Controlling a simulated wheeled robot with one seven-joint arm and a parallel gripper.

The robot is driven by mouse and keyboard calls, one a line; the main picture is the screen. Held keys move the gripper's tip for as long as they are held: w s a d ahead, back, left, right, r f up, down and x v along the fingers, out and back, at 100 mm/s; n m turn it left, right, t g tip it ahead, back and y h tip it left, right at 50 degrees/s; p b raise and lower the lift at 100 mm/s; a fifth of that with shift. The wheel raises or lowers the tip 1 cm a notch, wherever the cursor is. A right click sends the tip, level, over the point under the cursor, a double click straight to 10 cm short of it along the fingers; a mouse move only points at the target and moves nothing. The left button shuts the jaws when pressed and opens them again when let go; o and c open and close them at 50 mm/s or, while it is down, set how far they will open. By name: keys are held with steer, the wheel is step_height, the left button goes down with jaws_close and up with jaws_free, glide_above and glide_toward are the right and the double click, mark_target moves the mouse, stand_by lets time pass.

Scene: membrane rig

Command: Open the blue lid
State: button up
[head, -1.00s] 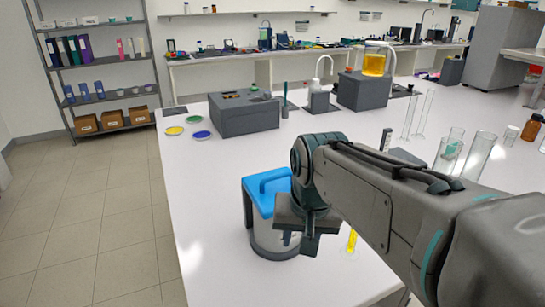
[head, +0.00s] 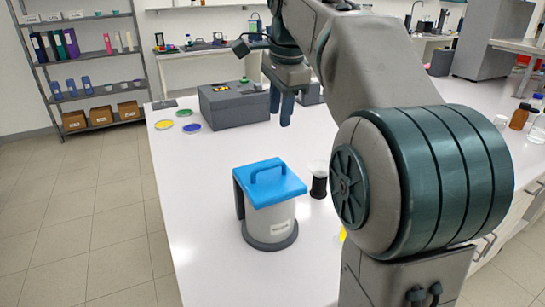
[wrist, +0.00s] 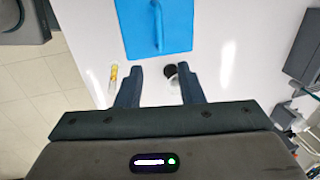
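The blue lid (head: 270,182) sits closed on a white and grey cylindrical container (head: 270,225) near the left side of the white table. It has a raised blue loop handle (head: 268,172) on top. In the wrist view the blue lid (wrist: 155,28) is at the top, seen from above, with its handle (wrist: 158,25) pointing toward my gripper. My gripper (head: 280,108) hangs in the air behind and above the container in the head view. In the wrist view its two fingers (wrist: 157,88) are spread apart with nothing held between them, and the lid is beyond the fingertips.
A black-bodied beaker (head: 319,182) stands just right of the container. A grey box (head: 234,104) and coloured discs (head: 192,128) lie farther back. A yellow-filled tube (wrist: 113,78) shows in the wrist view. The table left of the container is clear.

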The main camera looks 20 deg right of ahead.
mark_target(273, 163)
steer(key=w+f, duration=0.1)
steer(key=f, duration=0.3)
steer(key=f+b, duration=0.1)
steer(key=f, duration=0.4)
steer(key=w+f, duration=0.1)
steer(key=f, duration=0.3)
steer(key=shift+w+a+f, duration=0.15)
steer(key=shift+w+a, duration=0.1)
steer(key=shift+w, duration=0.05)
jaws_close()
